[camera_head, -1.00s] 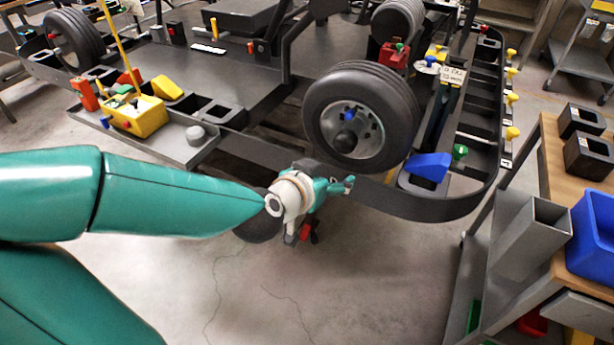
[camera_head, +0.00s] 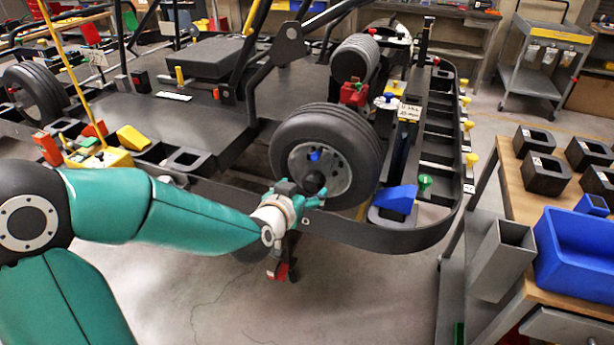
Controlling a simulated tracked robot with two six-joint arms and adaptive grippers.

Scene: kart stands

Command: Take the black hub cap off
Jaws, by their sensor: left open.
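The black hub cap (camera_head: 313,181) sits at the centre of the near wheel (camera_head: 330,125), on its light metal rim. A small blue piece (camera_head: 314,155) sits just above it on the rim. My left gripper (camera_head: 319,196) is open and just below and in front of the hub cap, its fingers pointing right towards the wheel. It overlaps the cap's lower edge in the picture, and I cannot tell whether it touches. My right gripper is out of view.
A dark bumper bar (camera_head: 400,238) curves below and right of the wheel. A blue wedge (camera_head: 395,199) and a green knob (camera_head: 424,182) sit right of the wheel. A wooden-topped cart with a blue bin (camera_head: 580,255) stands at the right.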

